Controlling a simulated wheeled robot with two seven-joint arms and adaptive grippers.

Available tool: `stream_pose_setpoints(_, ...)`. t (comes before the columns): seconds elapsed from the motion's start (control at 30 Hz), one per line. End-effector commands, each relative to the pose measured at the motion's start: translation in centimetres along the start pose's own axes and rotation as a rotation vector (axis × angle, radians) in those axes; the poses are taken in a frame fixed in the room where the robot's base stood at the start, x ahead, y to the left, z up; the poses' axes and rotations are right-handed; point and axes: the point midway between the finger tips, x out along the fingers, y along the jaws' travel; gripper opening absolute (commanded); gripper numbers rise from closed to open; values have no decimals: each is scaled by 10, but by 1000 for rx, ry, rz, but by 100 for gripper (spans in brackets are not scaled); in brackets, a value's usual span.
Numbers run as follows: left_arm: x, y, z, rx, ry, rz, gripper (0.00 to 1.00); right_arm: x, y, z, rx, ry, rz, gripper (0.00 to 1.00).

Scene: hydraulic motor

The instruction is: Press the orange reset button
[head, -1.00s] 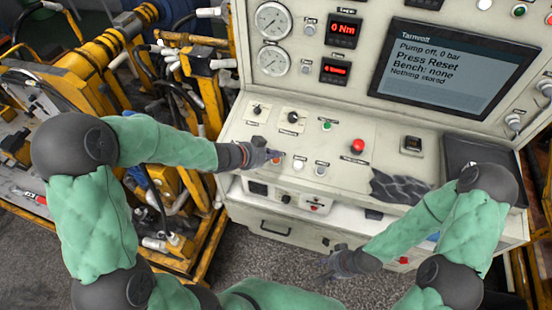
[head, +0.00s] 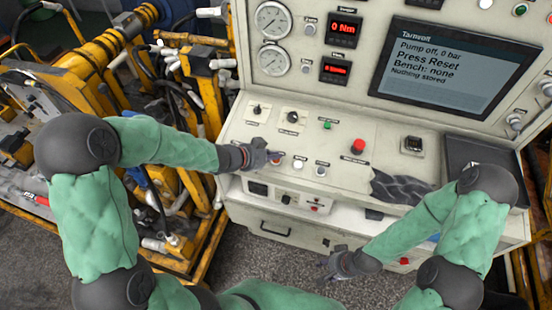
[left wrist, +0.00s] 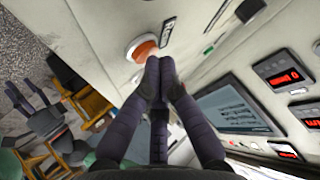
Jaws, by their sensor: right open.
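The orange reset button (left wrist: 143,49) sits in a light ring on the sloped console panel, seen in the left wrist view. In the head view only a little of the orange button (head: 275,162) shows beside my left fingertips. My left gripper (head: 268,155) is shut and empty, with its fingertips together at the button. In the left wrist view the fingertips (left wrist: 159,62) overlap the button's edge; I cannot tell whether they touch it. My right gripper (head: 330,266) is open and empty, low in front of the console.
The screen (head: 452,68) reads "Pump off, 0 bar", "Press Reset", "Bench: none", "Nothing stored". A white button (head: 298,164), a red mushroom button (head: 359,146) and a green button (head: 327,125) are on the same panel. A yellow machine frame (head: 195,200) stands left of the console.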

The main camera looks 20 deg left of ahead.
Motion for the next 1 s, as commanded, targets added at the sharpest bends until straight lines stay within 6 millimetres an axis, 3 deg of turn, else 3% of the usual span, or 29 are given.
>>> stream_pose_setpoints(0.57,1,1,2,-1,-1,1,0,1,0,0,0,0,0,45)
stream_pose_setpoints(1.0,-10,-4,-9,-1,0,1,0,-15,-5,0,0,0,0,45)
